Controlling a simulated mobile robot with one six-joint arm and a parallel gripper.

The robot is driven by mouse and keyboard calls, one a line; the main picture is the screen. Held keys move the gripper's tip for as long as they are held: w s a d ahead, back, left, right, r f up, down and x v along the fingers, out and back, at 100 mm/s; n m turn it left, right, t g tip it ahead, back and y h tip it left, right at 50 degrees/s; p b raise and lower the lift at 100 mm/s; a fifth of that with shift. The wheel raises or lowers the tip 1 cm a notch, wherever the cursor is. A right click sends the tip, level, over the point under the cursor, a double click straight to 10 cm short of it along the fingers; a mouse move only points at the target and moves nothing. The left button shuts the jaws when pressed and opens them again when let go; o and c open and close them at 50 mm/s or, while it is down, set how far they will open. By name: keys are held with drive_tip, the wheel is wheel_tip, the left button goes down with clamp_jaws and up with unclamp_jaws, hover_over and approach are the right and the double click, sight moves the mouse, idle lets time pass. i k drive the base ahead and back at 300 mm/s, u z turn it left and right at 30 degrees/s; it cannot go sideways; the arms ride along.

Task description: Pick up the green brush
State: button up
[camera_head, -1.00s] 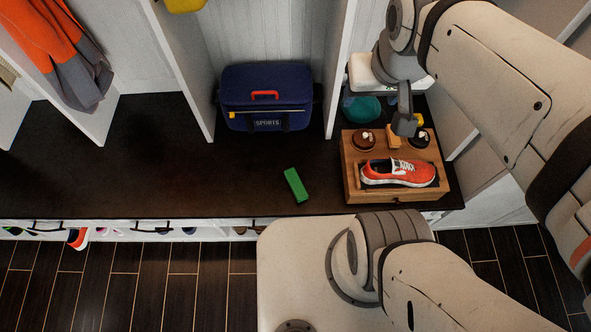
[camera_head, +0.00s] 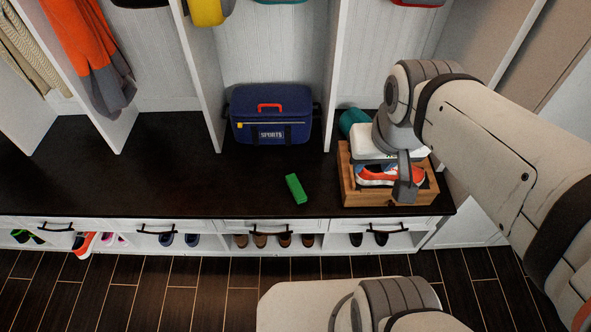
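The green brush (camera_head: 296,189) shows as a small green block lying on the dark bench top (camera_head: 160,180), a little right of its middle and near the front edge. No bristles can be made out. My gripper (camera_head: 404,191) is to the right of the brush and apart from it, in front of the wooden box in the picture. One grey finger part points down; the gap between the fingers is not visible, so its opening cannot be judged. Nothing green is at the gripper.
A wooden box (camera_head: 374,197) with an orange shoe (camera_head: 378,175) stands right of the brush. A blue sports bag (camera_head: 271,115) stands behind it. White dividers (camera_head: 203,80) rise at the back. The bench is bare left of the brush.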

sight(297, 191)
drive_tip(key=z, duration=0.15)
drive_tip(key=k, duration=0.35)
drive_tip(key=u, duration=0.9)
drive_tip(key=i, duration=1.1)
drive_tip(key=z, duration=0.25)
